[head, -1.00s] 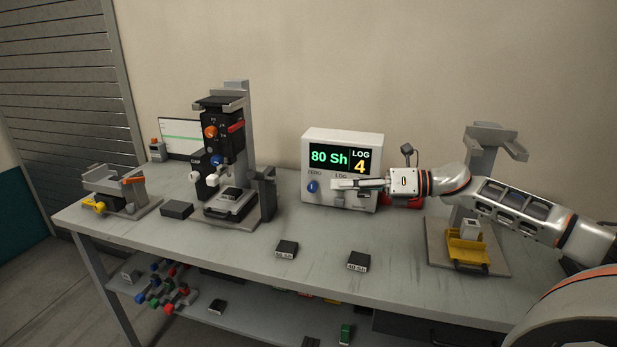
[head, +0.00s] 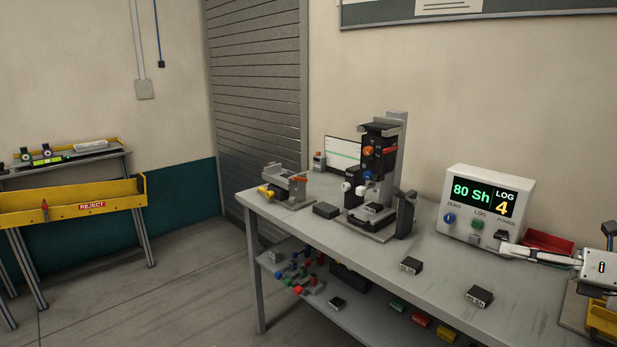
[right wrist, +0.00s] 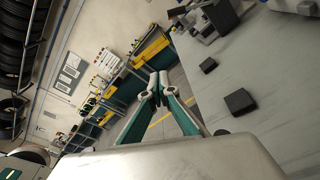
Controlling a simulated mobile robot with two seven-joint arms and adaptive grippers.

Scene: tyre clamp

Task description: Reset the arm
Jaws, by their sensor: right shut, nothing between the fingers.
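My right gripper (head: 506,249) points left in the head view, just in front of the lower right of the white durometer display box (head: 459,217), near its POWER switch. Its fingers are shut and empty; they also show closed together in the right wrist view (right wrist: 155,88). The box reads 80 Sh and LOG 4. Its green LOG button (head: 477,225) and blue knob (head: 449,218) are uncovered, left of the gripper. I cannot tell whether the fingertips touch the box. My left gripper is out of view.
The grey bench (head: 400,277) carries a tester stand (head: 396,160), a small clamp fixture (head: 287,188), and dark blocks (head: 411,265) near the front edge. A red tray (head: 547,243) lies behind my gripper. A yellow REJECT chute (head: 60,208) stands far left. Floor between is clear.

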